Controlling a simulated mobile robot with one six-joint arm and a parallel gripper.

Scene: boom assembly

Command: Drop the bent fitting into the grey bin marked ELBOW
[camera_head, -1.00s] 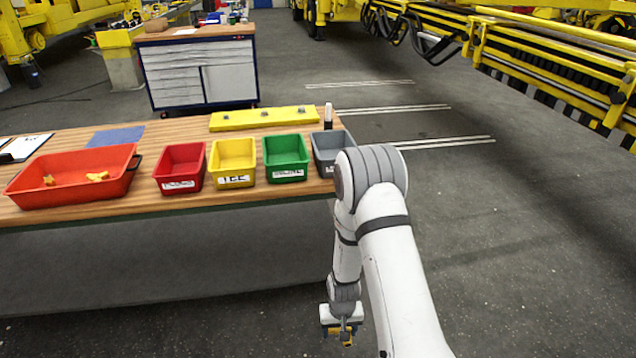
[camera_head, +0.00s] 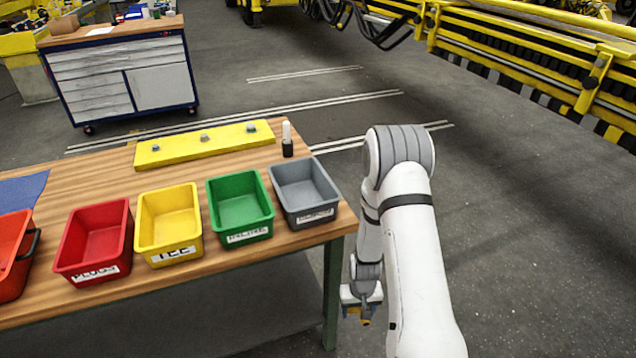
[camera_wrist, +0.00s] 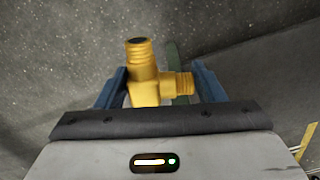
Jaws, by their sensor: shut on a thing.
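My gripper (camera_head: 361,312) hangs low at the right of the workbench, below the level of its top. In the wrist view my gripper (camera_wrist: 160,90) is shut on a brass-yellow bent fitting (camera_wrist: 145,75). One threaded end of the fitting points away from the gripper and the other points right. In the head view the fitting is small and mostly hidden. The grey bin (camera_head: 304,190) stands at the right end of the bench row. It looks empty, and its label is too small to read surely.
Left of the grey bin stand a green bin (camera_head: 240,208), a yellow TEE bin (camera_head: 168,222) and a red PLUGS bin (camera_head: 95,242). Open floor (camera_head: 520,230) extends right.

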